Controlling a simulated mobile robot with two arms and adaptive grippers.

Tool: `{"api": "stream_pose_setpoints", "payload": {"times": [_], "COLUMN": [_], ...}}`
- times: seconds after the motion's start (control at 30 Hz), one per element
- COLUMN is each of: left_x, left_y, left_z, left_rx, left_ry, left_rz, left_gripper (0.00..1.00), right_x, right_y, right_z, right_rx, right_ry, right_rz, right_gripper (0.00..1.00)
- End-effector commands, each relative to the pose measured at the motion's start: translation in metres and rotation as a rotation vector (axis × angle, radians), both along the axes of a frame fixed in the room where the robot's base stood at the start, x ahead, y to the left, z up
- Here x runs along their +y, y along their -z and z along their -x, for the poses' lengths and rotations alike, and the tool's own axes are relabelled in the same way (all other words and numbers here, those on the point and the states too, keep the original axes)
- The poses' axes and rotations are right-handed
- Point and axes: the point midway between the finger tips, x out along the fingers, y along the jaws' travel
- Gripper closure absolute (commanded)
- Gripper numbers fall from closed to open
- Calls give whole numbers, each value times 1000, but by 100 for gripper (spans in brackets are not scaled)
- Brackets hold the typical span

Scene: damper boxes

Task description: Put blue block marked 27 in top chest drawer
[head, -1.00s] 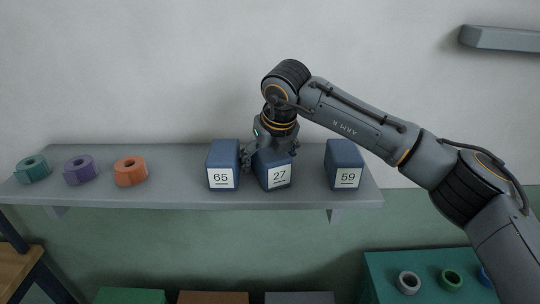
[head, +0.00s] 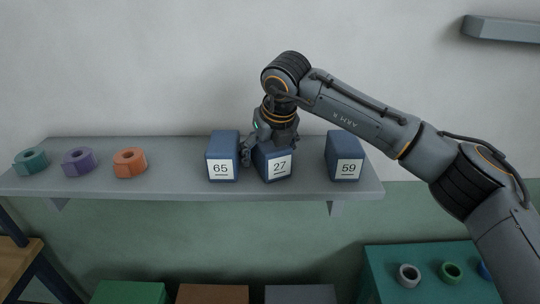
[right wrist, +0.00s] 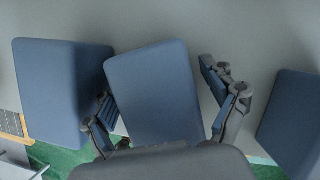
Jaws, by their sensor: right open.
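The blue block marked 27 (head: 275,167) stands on the grey shelf (head: 110,182), turned slightly, between the blue blocks marked 65 (head: 223,158) and 59 (head: 344,157). My right gripper (head: 270,150) is over block 27 from above, open. In the right wrist view, block 27 (right wrist: 155,92) lies between the two spread fingers (right wrist: 165,120), the left finger close to its side and the right finger with a visible gap. The left finger is in the narrow space beside block 65 (right wrist: 62,90). The chest drawer cannot be made out. My left gripper is not in view.
Teal (head: 31,160), purple (head: 77,161) and orange (head: 130,161) nut-shaped pieces sit on the left of the shelf. Below right, a teal surface (head: 385,262) carries several rings. Green (head: 128,293), brown (head: 212,294) and grey (head: 300,294) box tops show below the shelf.

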Motion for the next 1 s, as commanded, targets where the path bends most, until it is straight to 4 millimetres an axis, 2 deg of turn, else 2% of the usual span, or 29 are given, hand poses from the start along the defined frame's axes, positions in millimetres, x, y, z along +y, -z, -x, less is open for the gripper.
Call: {"api": "stream_pose_setpoints", "payload": {"times": [0.33,0.37,0.7,1.0], "left_x": [0,0,0,0], "left_y": [1,1,1,-2], "left_z": [0,0,-1,-1], "left_rx": [0,0,-1,-1], "left_ry": [0,0,0,0], "left_rz": [0,0,0,0], "left_gripper": [64,64,64,64], "right_x": [0,0,0,0], "right_y": [0,0,0,-2], "right_z": [0,0,0,0], "right_rx": [0,0,-1,-1], "right_ry": [0,0,0,0], "right_rz": [0,0,0,0], "right_gripper": [15,19,88,88]}}
